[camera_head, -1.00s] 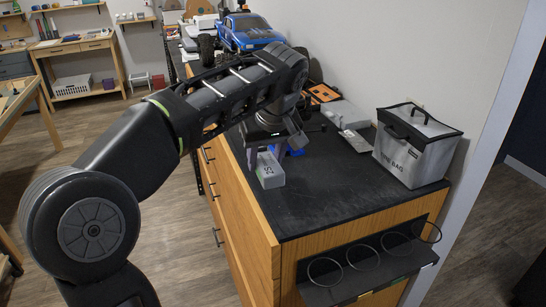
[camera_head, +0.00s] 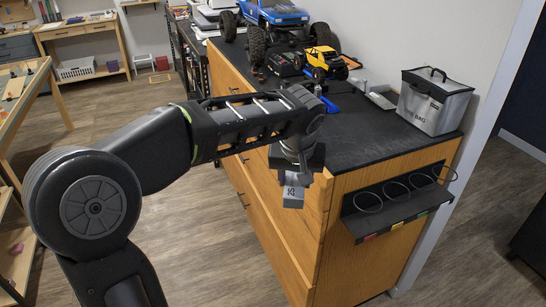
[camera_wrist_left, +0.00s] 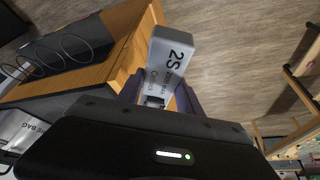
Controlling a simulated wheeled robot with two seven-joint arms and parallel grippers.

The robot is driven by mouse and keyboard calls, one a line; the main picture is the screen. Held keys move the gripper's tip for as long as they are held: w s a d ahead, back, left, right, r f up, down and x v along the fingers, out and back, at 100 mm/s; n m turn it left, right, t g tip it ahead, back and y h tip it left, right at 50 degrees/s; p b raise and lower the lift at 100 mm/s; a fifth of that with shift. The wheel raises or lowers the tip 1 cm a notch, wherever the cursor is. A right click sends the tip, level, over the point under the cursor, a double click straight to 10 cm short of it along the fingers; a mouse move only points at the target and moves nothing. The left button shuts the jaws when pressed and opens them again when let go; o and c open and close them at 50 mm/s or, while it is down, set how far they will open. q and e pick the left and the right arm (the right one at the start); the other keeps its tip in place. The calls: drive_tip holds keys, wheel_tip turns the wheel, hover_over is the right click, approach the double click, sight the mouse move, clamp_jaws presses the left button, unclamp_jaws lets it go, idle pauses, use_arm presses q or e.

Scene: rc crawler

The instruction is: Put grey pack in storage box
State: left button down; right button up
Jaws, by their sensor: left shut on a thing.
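The grey pack (camera_head: 293,196), a small block marked "2S", hangs from my left gripper (camera_head: 296,176), which is shut on it. The gripper is in the air beside the near left edge of the black-topped cabinet. In the left wrist view, the pack (camera_wrist_left: 170,65) juts out between the two dark fingers (camera_wrist_left: 160,97), with floor behind it. I see no container plainly marked as a storage box. A silver bag-like box (camera_head: 433,103) with a dark handle and "BAG" lettering stands on the cabinet's right side, closed. My right gripper is not in view.
On the cabinet top (camera_head: 365,140) are a blue truck (camera_head: 275,14), a yellow crawler (camera_head: 322,60) and a shallow grey tray (camera_head: 382,98). A black ring holder (camera_head: 398,205) sticks out from the cabinet's end. The near part of the top is clear.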

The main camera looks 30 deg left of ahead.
use_arm(q)
drive_tip(key=d+f+m+h, duration=0.2)
drive_tip(key=d+f+m, duration=0.3)
drive_tip(key=d+f, duration=0.3)
drive_tip(key=shift+w+d+f+t, duration=0.2)
drive_tip(key=shift+d+f+t, duration=0.2)
drive_tip(key=shift+f, duration=0.25)
drive_tip(key=shift+a, duration=0.1)
